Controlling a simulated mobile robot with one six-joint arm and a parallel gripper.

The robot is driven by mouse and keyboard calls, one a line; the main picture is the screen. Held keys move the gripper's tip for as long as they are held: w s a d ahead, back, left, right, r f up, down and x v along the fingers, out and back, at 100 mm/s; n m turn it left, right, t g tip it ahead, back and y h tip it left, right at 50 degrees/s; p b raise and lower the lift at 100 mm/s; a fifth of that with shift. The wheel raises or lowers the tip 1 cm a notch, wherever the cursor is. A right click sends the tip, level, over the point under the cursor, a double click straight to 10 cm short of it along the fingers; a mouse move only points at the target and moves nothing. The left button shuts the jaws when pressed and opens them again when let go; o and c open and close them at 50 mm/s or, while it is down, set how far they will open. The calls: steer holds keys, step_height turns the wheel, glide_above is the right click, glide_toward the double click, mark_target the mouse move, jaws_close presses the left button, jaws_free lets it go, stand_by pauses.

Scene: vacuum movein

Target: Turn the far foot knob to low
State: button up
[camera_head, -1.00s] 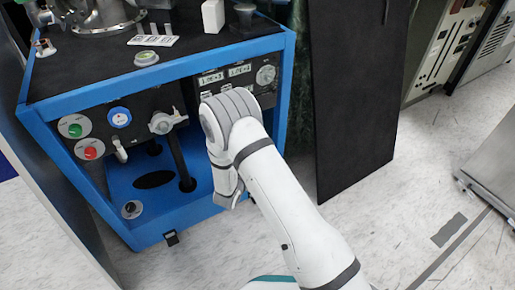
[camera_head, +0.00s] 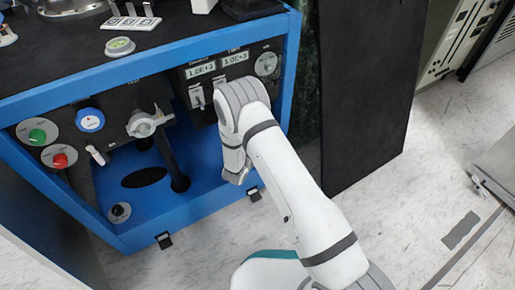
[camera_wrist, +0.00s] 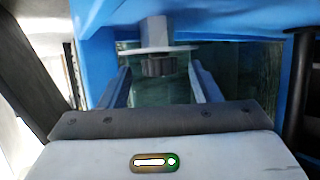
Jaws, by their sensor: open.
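A small dark ribbed knob (camera_wrist: 158,67) on a pale round plate shows in the wrist view; it appears to be the far foot knob. My gripper (camera_wrist: 160,84) is open, with one finger on each side of the knob and visible gaps between. I cannot tell how deep the fingers reach. In the head view, my gripper (camera_head: 237,172) is low at the right front of the blue cabinet (camera_head: 215,205). My arm hides the far knob there. Another foot knob (camera_head: 120,211) sits at the cabinet's left front. The far knob's setting is not readable.
A black post (camera_head: 177,170) stands inside the cabinet. A dark panel (camera_head: 365,90) stands to the right.

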steer(key=shift+w+d+f, duration=0.15)
steer(key=shift+w+f, duration=0.05)
steer(key=shift+w, duration=0.2)
steer(key=c, duration=1)
steer(key=shift+d+n+y, duration=0.1)
steer(key=shift+n+y, duration=0.2)
steer(key=n+y, duration=0.2)
steer(key=y, duration=0.1)
steer(key=shift+d+n+t, duration=0.25)
steer(key=shift+n+t, duration=0.05)
steer(key=shift+t, duration=0.1)
steer(key=shift+d+n+y, duration=0.1)
steer(key=shift+n+y, duration=1.3)
steer(key=shift+y, duration=0.5)
